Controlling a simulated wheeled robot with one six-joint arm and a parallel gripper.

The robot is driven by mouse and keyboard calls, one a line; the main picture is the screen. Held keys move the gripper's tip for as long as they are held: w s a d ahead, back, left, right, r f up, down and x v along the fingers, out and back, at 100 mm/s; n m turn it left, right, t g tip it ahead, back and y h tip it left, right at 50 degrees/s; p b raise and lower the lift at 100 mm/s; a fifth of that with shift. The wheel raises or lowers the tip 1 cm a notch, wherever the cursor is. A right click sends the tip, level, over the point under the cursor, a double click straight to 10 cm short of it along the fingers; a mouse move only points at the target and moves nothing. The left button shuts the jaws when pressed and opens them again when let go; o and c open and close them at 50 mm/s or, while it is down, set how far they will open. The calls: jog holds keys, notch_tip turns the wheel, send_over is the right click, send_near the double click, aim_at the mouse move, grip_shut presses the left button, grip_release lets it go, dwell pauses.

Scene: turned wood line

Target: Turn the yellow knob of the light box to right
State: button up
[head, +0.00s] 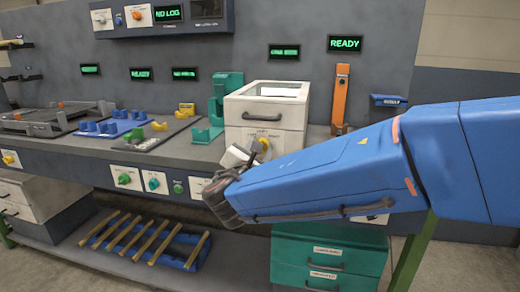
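The light box (236,108) is a white cabinet on the bench, with a dark handle on its upper front and a bright panel on top. Its yellow knob (264,144) sits low on the front, beside small labels. My blue arm comes in from the right and hides the lower part of the box front. My gripper (250,154) is at the knob's left, very close to it in the picture. I cannot tell whether it touches the knob. Its fingers are small and partly hidden, so their opening is unclear. The knob's pointing direction is also unclear.
A teal device (217,108) stands just left of the box, and an orange upright (341,98) stands to its right. Green and teal knobs line the bench front (123,180). A READY display (345,43) is on the back wall. Teal drawers (328,262) stand below my arm.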

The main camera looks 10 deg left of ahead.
jog(key=shift+d+f+m, duration=0.1)
jog(key=shift+f+m, duration=0.05)
jog(key=shift+m, duration=2.5)
jog(key=shift+d+f+m, duration=0.1)
jog(key=shift+m, duration=2.95)
jog(key=o, duration=1)
jog(key=shift+o, duration=0.2)
jog(key=shift+s, duration=0.1)
jog(key=s+a, duration=0.1)
jog(key=s, duration=1.6)
jog(key=shift+s+a, duration=0.15)
jog(key=shift+a, duration=0.1)
